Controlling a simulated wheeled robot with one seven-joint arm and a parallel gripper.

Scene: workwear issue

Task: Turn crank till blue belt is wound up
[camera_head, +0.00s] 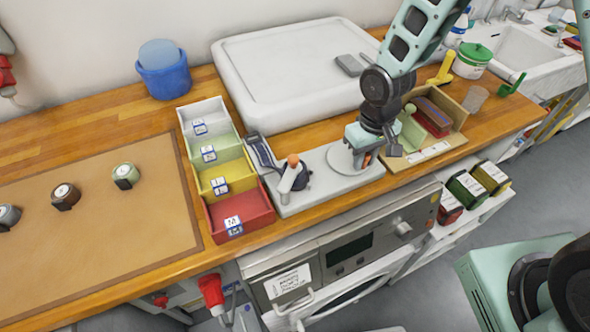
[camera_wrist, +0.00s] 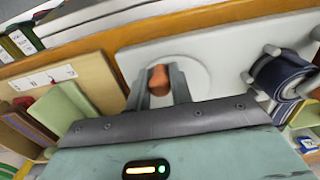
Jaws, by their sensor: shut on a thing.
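The winder is a light grey base plate (camera_head: 330,192) at the front edge of the counter. At its left part sits the dark blue belt (camera_head: 263,154), with one stretch running flat toward the back left; a dark roll shows beside a white lever with an orange knob (camera_head: 293,160). The wrist view shows the blue belt roll (camera_wrist: 278,75) at the right among grey pegs. A round disc (camera_head: 342,160) is at the plate's right part. My gripper (camera_head: 366,160) is over this disc, its fingers shut on the orange crank knob (camera_wrist: 159,78). The crank arm is mostly hidden.
White, green, yellow and red bins (camera_head: 240,212) stand left of the winder. A wooden box (camera_head: 440,145) with coloured contents is close on the right. A large white tray (camera_head: 290,70) lies behind. Rolled belts sit on the brown mat (camera_head: 100,235).

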